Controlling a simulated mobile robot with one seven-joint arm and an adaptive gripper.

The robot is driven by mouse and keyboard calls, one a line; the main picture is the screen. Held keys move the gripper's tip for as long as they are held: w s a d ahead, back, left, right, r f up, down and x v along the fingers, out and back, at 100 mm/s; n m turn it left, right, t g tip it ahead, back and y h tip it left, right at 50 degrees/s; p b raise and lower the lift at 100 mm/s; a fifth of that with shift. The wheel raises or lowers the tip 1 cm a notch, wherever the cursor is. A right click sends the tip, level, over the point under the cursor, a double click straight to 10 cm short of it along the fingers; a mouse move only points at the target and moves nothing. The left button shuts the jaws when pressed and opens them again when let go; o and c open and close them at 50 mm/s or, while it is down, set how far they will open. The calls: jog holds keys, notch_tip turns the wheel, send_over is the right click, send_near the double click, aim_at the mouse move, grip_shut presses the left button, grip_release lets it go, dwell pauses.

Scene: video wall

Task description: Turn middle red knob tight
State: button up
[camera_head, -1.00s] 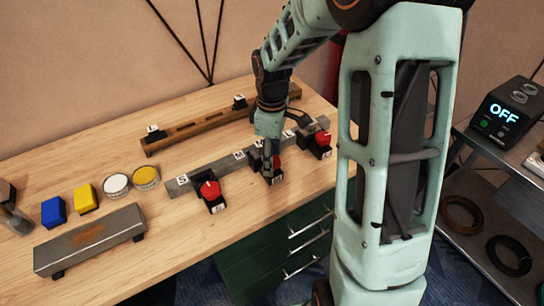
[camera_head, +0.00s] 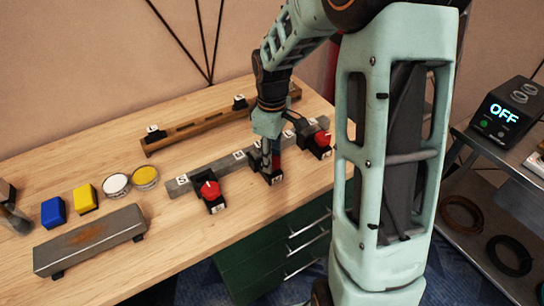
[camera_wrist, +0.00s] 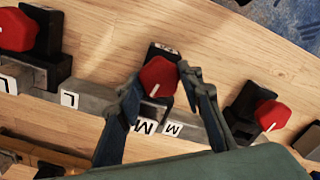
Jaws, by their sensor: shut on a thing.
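The middle red knob (camera_wrist: 158,77) sits on a black block on the grey metal bar (camera_wrist: 88,103), beside labels marked M. Its white pointer line shows in the wrist view. My gripper (camera_wrist: 158,79) has one finger on each side of this knob and is shut on it. In the head view my gripper (camera_head: 267,160) comes down from above and mostly hides the middle knob. The left red knob (camera_head: 210,190), by a label marked S, and the right red knob (camera_head: 322,138) stand apart from my fingers.
A brown rail (camera_head: 195,126) lies behind the grey bar. A blue block (camera_head: 53,212), a yellow block (camera_head: 86,198), two round tins and a grey metal beam (camera_head: 90,242) are on the left. A device reading OFF (camera_head: 505,110) stands on the right shelf.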

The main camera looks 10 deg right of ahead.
jog(key=m, duration=1.3)
jog(key=shift+m, duration=2.5)
jog(key=o, duration=1.1)
